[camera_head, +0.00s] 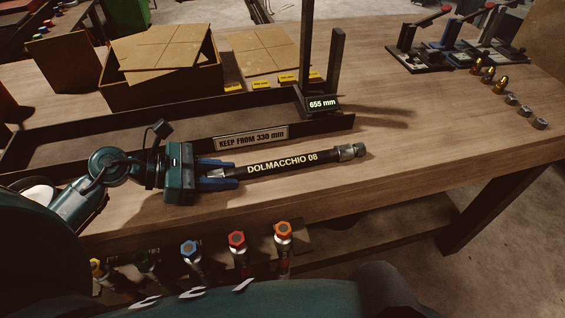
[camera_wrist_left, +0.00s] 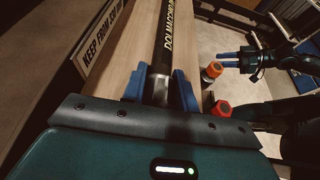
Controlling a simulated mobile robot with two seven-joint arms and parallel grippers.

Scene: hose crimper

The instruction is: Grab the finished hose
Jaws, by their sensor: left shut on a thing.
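The finished hose (camera_head: 290,163) is black, with "DOLMACCHIO 08" in pale letters and a metal fitting at its right end. It lies nearly level over the front part of the bench; I cannot tell whether it touches the wood. My left gripper (camera_head: 222,174) is shut on the hose's left end, its blue fingers on either side of the metal end. In the left wrist view the hose (camera_wrist_left: 164,45) runs straight away from the blue fingers (camera_wrist_left: 160,88). My right gripper (camera_wrist_left: 229,61) shows small at the right of that view, apart from the hose; its opening is unclear.
Behind the hose is a dark measuring trough (camera_head: 190,145) with a "KEEP FROM 330 mm" sign (camera_head: 252,137) and a "655 mm" display (camera_head: 322,104). Colour-capped tools (camera_head: 237,240) stand along the front edge. Clamps (camera_head: 425,55) and fittings (camera_head: 512,100) sit back right. The bench right of the hose is clear.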

